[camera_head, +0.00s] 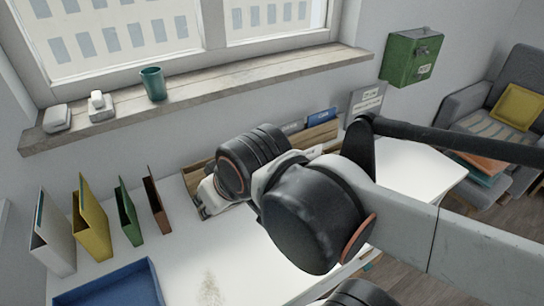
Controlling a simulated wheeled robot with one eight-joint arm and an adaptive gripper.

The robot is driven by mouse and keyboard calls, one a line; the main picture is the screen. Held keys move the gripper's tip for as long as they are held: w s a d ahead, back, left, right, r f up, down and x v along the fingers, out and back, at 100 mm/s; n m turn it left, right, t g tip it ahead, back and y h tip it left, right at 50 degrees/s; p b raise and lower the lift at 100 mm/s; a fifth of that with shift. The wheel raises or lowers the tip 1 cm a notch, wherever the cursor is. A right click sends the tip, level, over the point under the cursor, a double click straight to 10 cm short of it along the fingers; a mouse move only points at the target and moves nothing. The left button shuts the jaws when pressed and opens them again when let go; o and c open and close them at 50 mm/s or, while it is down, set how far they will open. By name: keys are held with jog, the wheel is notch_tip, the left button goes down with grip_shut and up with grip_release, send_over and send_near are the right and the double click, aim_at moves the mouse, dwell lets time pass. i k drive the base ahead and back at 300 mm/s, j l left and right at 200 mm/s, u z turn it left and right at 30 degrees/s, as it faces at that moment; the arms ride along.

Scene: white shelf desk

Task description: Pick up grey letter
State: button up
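A wooden letter holder (318,136) stands on the white desk against the wall, partly hidden behind my arm. A grey upright card with dark print (367,104) shows at the holder's right end, and I cannot tell whether it stands in the holder or is fixed behind it. A smaller grey letter edge (291,128) and a blue one (321,115) rise above the holder. I cannot tell which grey piece is the letter. My arm reaches across the desk from the right. My gripper's fingers are not visible, and its far end is hidden by my arm links.
White, yellow, green and brown binders (92,222) stand at the desk's left. A blue tray (112,286) lies in front of them. A window sill (200,97) with a green cup (153,83) runs above. A green box (411,57) hangs on the wall. The desk's right end is clear.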

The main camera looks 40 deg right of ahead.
aim_at(297, 126)
jog(key=z, duration=1.25)
